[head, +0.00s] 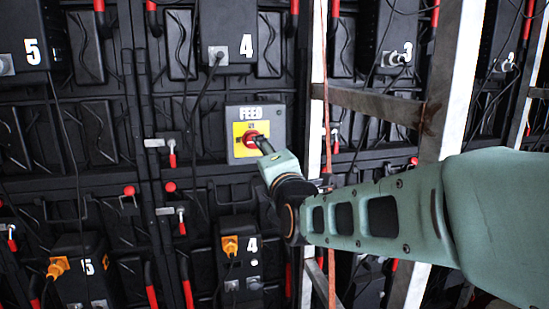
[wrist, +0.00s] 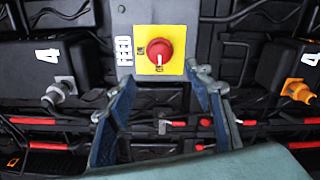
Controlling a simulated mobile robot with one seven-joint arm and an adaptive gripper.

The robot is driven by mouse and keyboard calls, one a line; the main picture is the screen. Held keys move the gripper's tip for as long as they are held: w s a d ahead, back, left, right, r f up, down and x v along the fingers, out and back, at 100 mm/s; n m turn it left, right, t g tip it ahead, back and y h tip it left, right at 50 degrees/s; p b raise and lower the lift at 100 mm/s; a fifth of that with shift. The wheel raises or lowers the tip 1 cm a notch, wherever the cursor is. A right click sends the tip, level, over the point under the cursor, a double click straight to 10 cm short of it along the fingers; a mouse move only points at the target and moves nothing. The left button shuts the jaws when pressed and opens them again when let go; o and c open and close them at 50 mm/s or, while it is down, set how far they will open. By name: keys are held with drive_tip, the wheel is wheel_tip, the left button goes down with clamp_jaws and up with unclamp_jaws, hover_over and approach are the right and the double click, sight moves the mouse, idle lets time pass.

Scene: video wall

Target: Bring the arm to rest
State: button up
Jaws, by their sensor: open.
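My green arm (head: 375,214) reaches in from the right in the head view. My gripper (head: 264,144) is in front of the lower right part of a yellow switch plate (head: 240,129) marked FEED, with a red rotary knob (head: 249,138). In the wrist view my gripper (wrist: 160,77) has its two blue fingers spread apart with nothing between them. The red knob (wrist: 160,57) on its yellow plate (wrist: 147,36) shows just beyond the fingertips. I cannot tell whether a fingertip touches the switch box.
Black video-wall panels with hanging cables and red handles fill the background. Metal uprights (head: 452,80) and a crossbar (head: 372,103) stand near my arm. Numbered boxes 4 (head: 228,35) and 5 (head: 23,40) jut out. Orange connectors (head: 230,245) sit lower down.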

drive_tip(key=s+d+f+m+g+h, duration=0.2)
drive_tip(key=s+d+f+m+g, duration=0.3)
drive_tip(key=s+m, duration=0.4)
drive_tip(key=s+d+f+m+g+h, duration=0.1)
drive_tip(key=s+d+f+m+g, duration=0.1)
drive_tip(key=s+d+f+m, duration=0.65)
drive_tip(key=s+d+f+m+g+h, duration=0.2)
drive_tip(key=s+d+f+m+g, duration=0.25)
drive_tip(key=s, duration=0.65)
wheel_tip(320, 180, up, 25)
drive_tip(key=s+a+m+p, duration=0.1)
drive_tip(key=m+p, duration=0.1)
drive_tip(key=p, duration=2.4)
drive_tip(key=shift+s+r, duration=0.2)
drive_tip(key=shift+s, duration=0.05)
drive_tip(key=shift+c, duration=0.7)
